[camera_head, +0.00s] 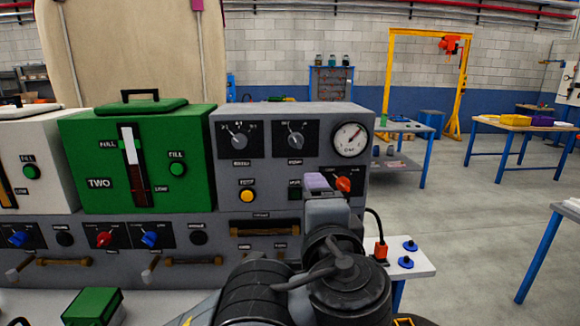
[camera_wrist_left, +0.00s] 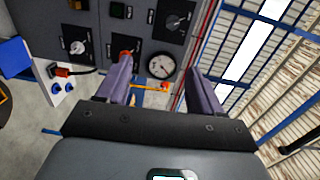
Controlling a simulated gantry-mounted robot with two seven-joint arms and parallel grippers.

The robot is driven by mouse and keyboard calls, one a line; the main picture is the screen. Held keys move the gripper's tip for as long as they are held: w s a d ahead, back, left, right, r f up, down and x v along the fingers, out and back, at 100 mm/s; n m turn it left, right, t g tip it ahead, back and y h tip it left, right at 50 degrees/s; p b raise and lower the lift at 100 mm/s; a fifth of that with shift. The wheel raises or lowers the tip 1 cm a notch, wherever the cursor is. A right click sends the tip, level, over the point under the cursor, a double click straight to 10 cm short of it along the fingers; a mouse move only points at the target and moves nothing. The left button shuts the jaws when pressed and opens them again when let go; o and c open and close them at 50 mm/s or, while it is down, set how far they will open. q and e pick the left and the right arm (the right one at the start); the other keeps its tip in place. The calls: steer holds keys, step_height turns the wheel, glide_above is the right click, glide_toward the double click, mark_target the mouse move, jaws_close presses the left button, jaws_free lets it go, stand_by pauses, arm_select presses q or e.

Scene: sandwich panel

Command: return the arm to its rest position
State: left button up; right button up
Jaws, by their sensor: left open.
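My left arm comes in from the bottom of the head view, and its purple-grey left gripper (camera_head: 318,182) is in front of the right part of the grey control panel (camera_head: 228,175). In the left wrist view the left gripper (camera_wrist_left: 158,75) is open, its two fingers well apart with nothing held between them. The orange-red knob (camera_head: 343,184) is just right of the gripper in the head view. In the wrist view this knob (camera_wrist_left: 125,54) shows by one fingertip; I cannot tell whether they touch. My right gripper is not in view.
The round gauge (camera_head: 350,139) is above the knob. A green tank (camera_head: 88,170) stands to the left. A white side shelf (camera_head: 425,268) with an orange plug (camera_head: 381,250) and blue knobs is right of the arm. A green box (camera_head: 92,306) lies at the lower left. Open floor extends right.

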arm_select(q)
step_height(320, 180, down, 22)
steer(key=w+a+g+p, duration=0.1)
steer(key=g+p, duration=0.2)
steer(key=g, duration=0.2)
steer(key=s+a+f+n+g+h+p, duration=0.15)
steer(key=s+f+g, duration=0.35)
steer(key=f, duration=0.7)
steer(key=s+a+f+n+g+p, duration=0.2)
steer(key=s+a+f+n, duration=0.15)
steer(key=s+f, duration=0.35)
steer(key=s+a+f+n+g+p, duration=0.2)
steer(key=s+a+f, duration=0.35)
steer(key=s, duration=0.45)
steer(key=s+a+n+g+p, duration=0.1)
steer(key=s+a+n+p, duration=0.1)
steer(key=s+a+n, duration=0.7)
steer(key=a+r+p, duration=0.2)
steer(key=r+p, duration=1.7)
steer(key=r, duration=0.2)
steer(key=a+r+m+t+p, duration=0.1)
steer(key=a+r+p, duration=0.2)
steer(key=r+p, duration=1.6)
steer(key=shift+v, duration=1.15)
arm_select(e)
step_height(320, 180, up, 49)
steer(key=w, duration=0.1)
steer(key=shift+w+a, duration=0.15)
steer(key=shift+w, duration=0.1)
